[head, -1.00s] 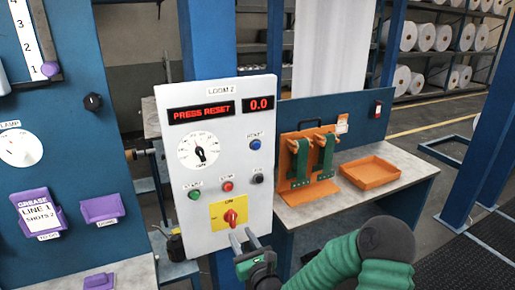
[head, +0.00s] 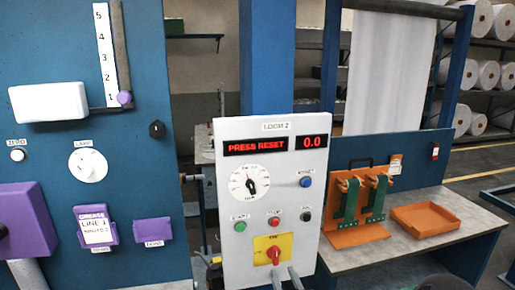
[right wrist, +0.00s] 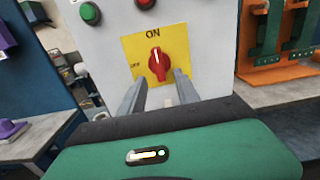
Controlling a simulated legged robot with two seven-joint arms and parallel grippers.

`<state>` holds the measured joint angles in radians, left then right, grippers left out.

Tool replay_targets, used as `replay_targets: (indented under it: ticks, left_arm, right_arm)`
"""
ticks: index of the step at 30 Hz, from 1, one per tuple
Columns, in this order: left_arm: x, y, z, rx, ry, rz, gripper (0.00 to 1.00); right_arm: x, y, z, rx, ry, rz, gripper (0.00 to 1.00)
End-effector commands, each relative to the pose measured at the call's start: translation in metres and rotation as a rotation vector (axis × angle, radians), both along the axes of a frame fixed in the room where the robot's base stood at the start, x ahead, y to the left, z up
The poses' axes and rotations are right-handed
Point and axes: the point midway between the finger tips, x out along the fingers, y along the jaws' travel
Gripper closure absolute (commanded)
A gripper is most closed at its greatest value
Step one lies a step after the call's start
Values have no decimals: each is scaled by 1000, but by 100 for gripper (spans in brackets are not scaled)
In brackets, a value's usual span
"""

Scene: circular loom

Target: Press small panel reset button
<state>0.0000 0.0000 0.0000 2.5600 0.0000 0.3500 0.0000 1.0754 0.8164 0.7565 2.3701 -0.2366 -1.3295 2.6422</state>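The white LOOM 2 panel (head: 222,165) faces me upright; its red display (head: 258,146) reads PRESS RESET, and a second one (head: 312,142) reads 0.0. A blue button (head: 306,182) with a small, blurred label, looking like RESET, sits right of the white dial (head: 249,182). Below are green (head: 240,227), red (head: 274,222) and black (head: 306,216) buttons. The red switch knob (head: 273,257) on a yellow plate points up to ON in the right wrist view (right wrist: 158,64). My right gripper (head: 286,279) is open and empty, fingertips just below the knob (right wrist: 157,88). My left gripper is out of view.
A blue board (head: 135,60) with a scale, lamp dial and purple holders stands left. Right of the panel, a bench (head: 365,262) carries an orange stand with green pieces (head: 358,208) and an empty orange tray (head: 425,220). Blue posts stand behind.

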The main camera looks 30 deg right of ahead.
Motion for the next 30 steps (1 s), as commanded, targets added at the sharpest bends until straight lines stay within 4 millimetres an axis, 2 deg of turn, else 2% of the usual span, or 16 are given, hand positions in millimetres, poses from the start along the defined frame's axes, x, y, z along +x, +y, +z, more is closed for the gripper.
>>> replay_targets:
  ticks: [2, 11, 30]
  left_arm:
    - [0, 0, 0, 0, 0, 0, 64]
    - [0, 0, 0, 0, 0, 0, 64]
    - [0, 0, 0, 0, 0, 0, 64]
  right_arm:
    - [0, 0, 0, 0, 0, 0, 62]
    - [0, 0, 0, 0, 0, 0, 100]
    - [0, 0, 0, 0, 0, 0, 100]
